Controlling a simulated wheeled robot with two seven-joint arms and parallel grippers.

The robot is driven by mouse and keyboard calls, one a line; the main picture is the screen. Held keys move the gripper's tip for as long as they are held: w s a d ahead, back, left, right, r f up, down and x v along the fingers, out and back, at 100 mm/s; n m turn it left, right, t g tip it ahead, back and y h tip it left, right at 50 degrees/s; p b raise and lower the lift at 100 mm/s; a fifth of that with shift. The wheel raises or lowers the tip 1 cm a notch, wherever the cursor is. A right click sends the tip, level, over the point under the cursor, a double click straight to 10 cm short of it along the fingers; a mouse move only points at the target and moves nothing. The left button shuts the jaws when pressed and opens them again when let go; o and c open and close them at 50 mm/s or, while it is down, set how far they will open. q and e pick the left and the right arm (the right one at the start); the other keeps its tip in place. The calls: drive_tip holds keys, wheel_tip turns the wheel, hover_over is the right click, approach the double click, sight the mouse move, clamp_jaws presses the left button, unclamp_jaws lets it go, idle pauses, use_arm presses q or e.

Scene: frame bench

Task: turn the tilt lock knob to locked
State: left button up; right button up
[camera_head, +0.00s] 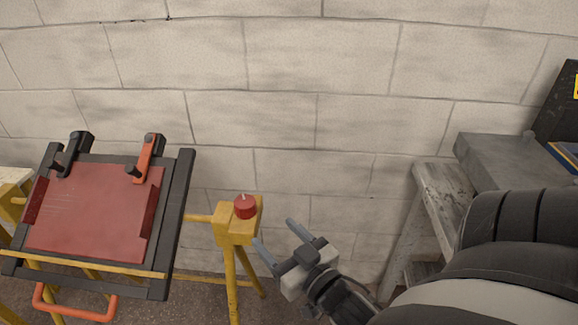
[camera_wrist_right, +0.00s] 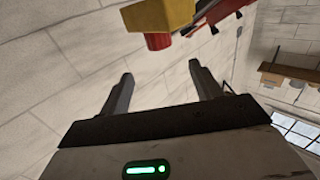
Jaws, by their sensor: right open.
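The tilt lock knob (camera_head: 245,207) is a red round knob with a pale mark on its top. It sits on the yellow block (camera_head: 236,230) at the right end of the frame stand. My right gripper (camera_head: 274,239) is open and empty, a little right of the knob and apart from it. In the right wrist view the knob (camera_wrist_right: 158,41) shows below the yellow block (camera_wrist_right: 160,14), beyond the two open fingers (camera_wrist_right: 158,82). My left gripper is in neither view.
A dark tilting frame (camera_head: 183,205) holds a red panel (camera_head: 95,212), with a black clamp (camera_head: 75,152) and an orange clamp (camera_head: 146,157) at its top. A grey bench (camera_head: 437,190) stands at right. A block wall (camera_head: 300,70) closes the back.

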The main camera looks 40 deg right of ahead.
drive_tip(key=shift+s+a, duration=0.15)
drive_tip(key=shift+s, duration=1.35)
